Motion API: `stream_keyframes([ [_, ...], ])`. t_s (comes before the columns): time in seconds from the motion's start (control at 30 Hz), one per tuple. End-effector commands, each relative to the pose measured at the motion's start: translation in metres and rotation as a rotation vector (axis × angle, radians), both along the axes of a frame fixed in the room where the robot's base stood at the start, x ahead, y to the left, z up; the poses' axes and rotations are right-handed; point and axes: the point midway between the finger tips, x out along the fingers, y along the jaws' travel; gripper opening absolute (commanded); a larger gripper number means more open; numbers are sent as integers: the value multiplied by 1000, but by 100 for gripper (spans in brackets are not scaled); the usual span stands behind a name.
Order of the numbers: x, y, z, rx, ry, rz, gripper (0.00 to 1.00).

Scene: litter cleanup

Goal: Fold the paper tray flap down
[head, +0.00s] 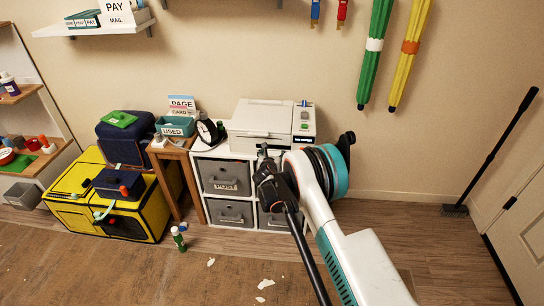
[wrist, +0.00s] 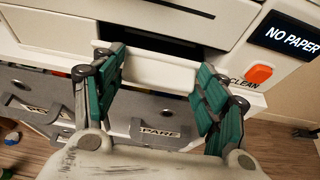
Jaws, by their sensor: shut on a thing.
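The white printer (head: 258,118) stands on the white drawer unit in the head view. In the wrist view its front (wrist: 45,30) fills the top, and the pale paper tray flap (wrist: 150,66) lies below a dark slot. My gripper (wrist: 162,72) has its two teal fingers at either side of the flap, shut on it across its width. The flap's exact tilt is hard to tell. In the head view my gripper (head: 264,156) is at the printer's lower front, and my arm hides the flap there.
The printer's display (wrist: 290,34) reads "NO PAPER", with an orange button (wrist: 260,76) below it. Grey drawers (head: 224,178) sit under the printer. A wooden side table (head: 178,150) and a yellow cabinet (head: 62,211) stand left. Paper scraps (head: 265,284) lie on the floor.

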Motion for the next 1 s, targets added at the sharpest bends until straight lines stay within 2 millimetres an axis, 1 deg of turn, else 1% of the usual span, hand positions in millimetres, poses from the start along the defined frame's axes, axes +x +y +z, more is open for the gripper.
stream_keyframes([
  [0.1, 0, -1, -2, 1, 3, -3, 43],
  [0.13, 0, -1, -2, 1, 3, -3, 73],
  [0.2, 0, 0, -2, 1, 3, -3, 87],
  [0.57, 0, 0, 0, 1, 1, -1, 87],
  [0.67, -4, 0, 1, 0, 1, 0, 87],
  [0.77, -14, 1, 5, -1, 1, 0, 87],
  [0.87, -30, 1, 12, -1, 1, 0, 87],
  [1.0, -57, 2, 23, -1, 1, 1, 87],
])
